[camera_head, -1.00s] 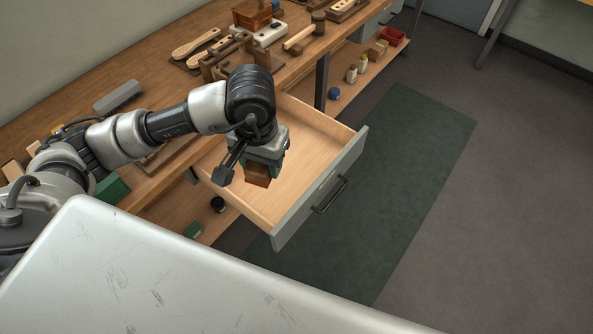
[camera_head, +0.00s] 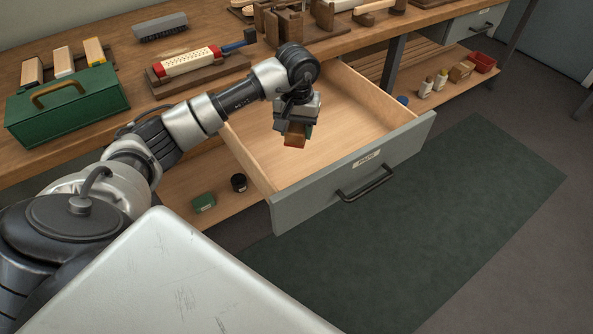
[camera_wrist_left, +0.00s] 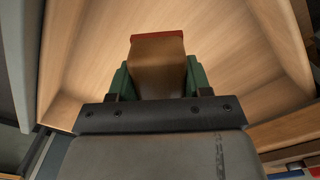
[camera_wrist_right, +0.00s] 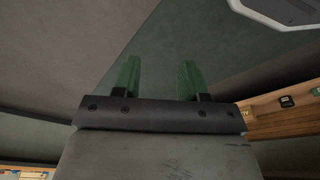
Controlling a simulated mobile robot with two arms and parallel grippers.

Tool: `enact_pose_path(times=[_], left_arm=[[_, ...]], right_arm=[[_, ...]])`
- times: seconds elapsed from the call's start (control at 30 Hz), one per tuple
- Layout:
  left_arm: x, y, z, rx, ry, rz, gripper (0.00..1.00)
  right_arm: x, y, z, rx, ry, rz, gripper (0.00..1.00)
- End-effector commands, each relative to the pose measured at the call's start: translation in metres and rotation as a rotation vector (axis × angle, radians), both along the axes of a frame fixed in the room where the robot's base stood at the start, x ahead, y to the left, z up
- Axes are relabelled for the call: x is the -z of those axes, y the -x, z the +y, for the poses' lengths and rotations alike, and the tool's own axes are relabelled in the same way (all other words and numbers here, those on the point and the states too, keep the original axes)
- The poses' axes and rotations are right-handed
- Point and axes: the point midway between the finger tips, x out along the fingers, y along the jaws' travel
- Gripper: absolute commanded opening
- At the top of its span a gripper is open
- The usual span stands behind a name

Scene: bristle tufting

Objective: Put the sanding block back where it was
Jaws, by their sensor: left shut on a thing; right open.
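The sanding block (camera_head: 296,138), brown with a red edge, is in my left gripper (camera_head: 294,130) above the open drawer (camera_head: 330,135). The left wrist view shows the block (camera_wrist_left: 158,60) between the green fingers, with the drawer's bare wooden floor (camera_wrist_left: 100,50) behind it. I cannot tell how high the block is above that floor. The drawer is pulled out of the bench, has a grey labelled front, and looks empty. My right gripper (camera_wrist_right: 160,80) is open and empty in the right wrist view, with grey floor and a green mat beyond it.
A green toolbox (camera_head: 68,110) and a red-and-white brush-like tool on a wooden board (camera_head: 205,82) are on the bench. A grey block (camera_head: 160,27) lies behind them. A green mat (camera_head: 440,200) covers clear floor.

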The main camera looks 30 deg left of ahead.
Motion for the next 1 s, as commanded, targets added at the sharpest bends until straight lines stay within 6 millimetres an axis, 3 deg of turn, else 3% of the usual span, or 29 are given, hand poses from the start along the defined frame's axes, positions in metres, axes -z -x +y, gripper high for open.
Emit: enact_pose_path(times=[0.3,0.57,0.7,1.0], left_arm=[[0.054,-0.001,0.002,-0.005,0.004,0.004,0.27],[0.076,-0.001,0.002,-0.005,0.002,0.002,0.27],[0.098,-0.001,0.002,-0.006,0.003,0.004,0.27],[0.103,-0.001,0.002,-0.004,0.001,0.001,0.27]], right_arm=[[-0.019,-0.005,0.000,0.002,-0.001,-0.013,0.43],[-0.028,-0.007,0.001,0.003,-0.001,-0.018,0.43],[-0.037,-0.008,0.000,0.004,-0.001,-0.024,0.43],[-0.042,-0.009,0.000,0.004,-0.001,-0.024,0.43]])
